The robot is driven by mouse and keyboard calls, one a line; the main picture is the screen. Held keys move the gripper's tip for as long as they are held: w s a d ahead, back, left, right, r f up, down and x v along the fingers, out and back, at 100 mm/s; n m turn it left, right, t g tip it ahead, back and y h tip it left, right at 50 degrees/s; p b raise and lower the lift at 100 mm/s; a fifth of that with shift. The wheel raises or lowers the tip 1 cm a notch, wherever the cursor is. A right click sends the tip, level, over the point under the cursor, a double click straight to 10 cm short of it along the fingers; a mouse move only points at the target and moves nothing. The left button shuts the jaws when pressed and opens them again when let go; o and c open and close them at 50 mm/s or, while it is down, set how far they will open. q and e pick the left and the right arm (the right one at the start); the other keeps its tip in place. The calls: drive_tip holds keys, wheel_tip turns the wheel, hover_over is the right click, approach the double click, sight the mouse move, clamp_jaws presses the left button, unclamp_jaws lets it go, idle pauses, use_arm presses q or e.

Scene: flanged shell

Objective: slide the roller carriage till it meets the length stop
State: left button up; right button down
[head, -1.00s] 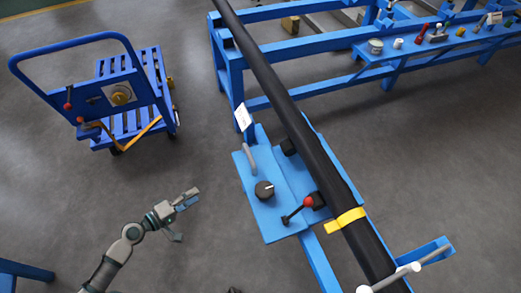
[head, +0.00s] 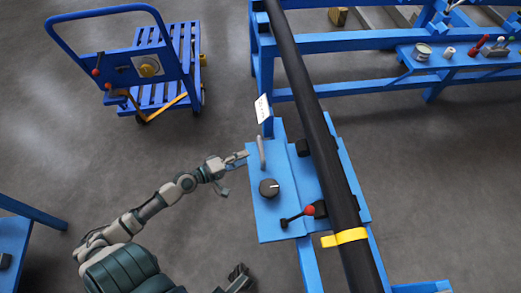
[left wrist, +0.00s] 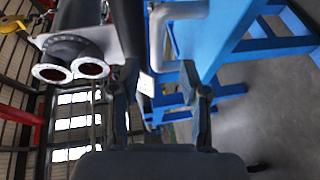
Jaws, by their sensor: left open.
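The roller carriage is a blue plate (head: 268,215) on a blue rail under a long black pipe (head: 318,140). It carries a grey bar handle (head: 262,153), a black knob (head: 269,188) and a red-tipped lever (head: 309,210). My left gripper (head: 235,172) is open and empty, just left of the handle; whether it touches is unclear. In the left wrist view the grey handle (left wrist: 160,45) stands beyond the open fingers (left wrist: 157,92). A dark gripper, seemingly my right one (head: 240,277), shows at the bottom edge; its jaws are unclear. I cannot pick out the length stop for certain.
A blue cart (head: 165,65) stands back left. A blue bench (head: 440,52) with small items is back right. Floor between cart and carriage is clear.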

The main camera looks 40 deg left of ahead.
sight(262, 151)
use_arm(q)
drive_tip(key=x, duration=0.8)
drive_tip(key=shift+r, duration=0.1)
drive_tip(key=shift+w, duration=0.3)
drive_tip(key=shift+d, duration=0.1)
drive_tip(key=shift+c, duration=0.2)
drive_tip(key=shift+d, duration=0.1)
clamp_jaws()
